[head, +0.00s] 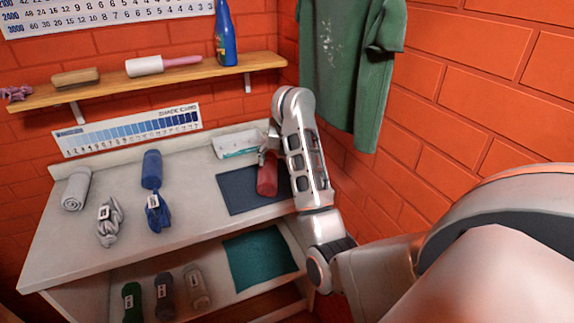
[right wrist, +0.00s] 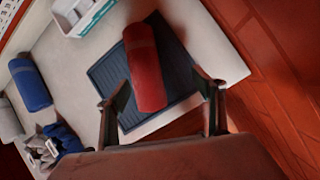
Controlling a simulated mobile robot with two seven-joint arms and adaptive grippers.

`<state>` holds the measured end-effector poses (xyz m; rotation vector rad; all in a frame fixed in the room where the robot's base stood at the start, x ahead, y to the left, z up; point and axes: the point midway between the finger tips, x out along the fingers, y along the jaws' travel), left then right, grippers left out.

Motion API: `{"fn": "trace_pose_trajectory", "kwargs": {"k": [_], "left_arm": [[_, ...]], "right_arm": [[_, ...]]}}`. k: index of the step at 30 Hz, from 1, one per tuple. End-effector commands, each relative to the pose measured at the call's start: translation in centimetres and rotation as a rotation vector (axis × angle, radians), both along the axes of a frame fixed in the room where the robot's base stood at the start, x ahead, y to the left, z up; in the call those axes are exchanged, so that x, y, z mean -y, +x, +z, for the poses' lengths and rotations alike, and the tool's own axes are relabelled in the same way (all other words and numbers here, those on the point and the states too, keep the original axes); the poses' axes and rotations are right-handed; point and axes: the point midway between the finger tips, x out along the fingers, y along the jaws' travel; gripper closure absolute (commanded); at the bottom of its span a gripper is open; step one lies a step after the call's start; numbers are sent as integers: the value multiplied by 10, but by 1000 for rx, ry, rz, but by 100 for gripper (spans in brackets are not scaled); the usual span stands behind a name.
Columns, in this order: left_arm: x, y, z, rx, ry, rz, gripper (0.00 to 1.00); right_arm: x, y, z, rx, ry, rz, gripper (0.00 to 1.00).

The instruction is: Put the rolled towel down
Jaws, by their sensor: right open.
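The red rolled towel (head: 267,180) lies on the dark blue ribbed mat (head: 236,194) at the right end of the worktop. In the right wrist view the towel (right wrist: 145,65) lies lengthwise on the mat (right wrist: 178,72). My right gripper (head: 268,157) is at the towel, partly hidden by its own arm in the head view. Its fingers are open, one on each side of the near end of the towel, with visible gaps in the right wrist view (right wrist: 162,95). My left gripper is not in view.
A white tray (head: 238,143) stands behind the mat. A blue roll (head: 151,168), a grey roll (head: 77,188) and tagged grey (head: 110,225) and blue (head: 158,213) bundles lie to the left. The brick wall is close on the right. A lower shelf holds several rolls and a teal cloth (head: 260,258).

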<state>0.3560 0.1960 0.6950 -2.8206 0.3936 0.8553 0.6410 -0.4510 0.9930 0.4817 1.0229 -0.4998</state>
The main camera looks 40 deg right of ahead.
Motion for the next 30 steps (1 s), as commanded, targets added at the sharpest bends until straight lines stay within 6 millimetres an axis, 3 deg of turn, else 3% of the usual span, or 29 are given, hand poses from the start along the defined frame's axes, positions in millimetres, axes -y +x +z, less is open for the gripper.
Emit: {"fn": "trace_pose_trajectory", "kwargs": {"k": [2, 5, 24, 30], "left_arm": [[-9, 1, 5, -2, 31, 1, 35], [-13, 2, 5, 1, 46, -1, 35], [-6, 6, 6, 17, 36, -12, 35], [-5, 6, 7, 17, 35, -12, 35]], "right_arm": [[-18, 5, 3, 2, 75, 23, 32], [-27, 10, -4, 1, 115, 34, 32], [-24, 42, -62, 1, 114, 33, 32], [-24, 44, -65, 3, 114, 32, 32]]}}
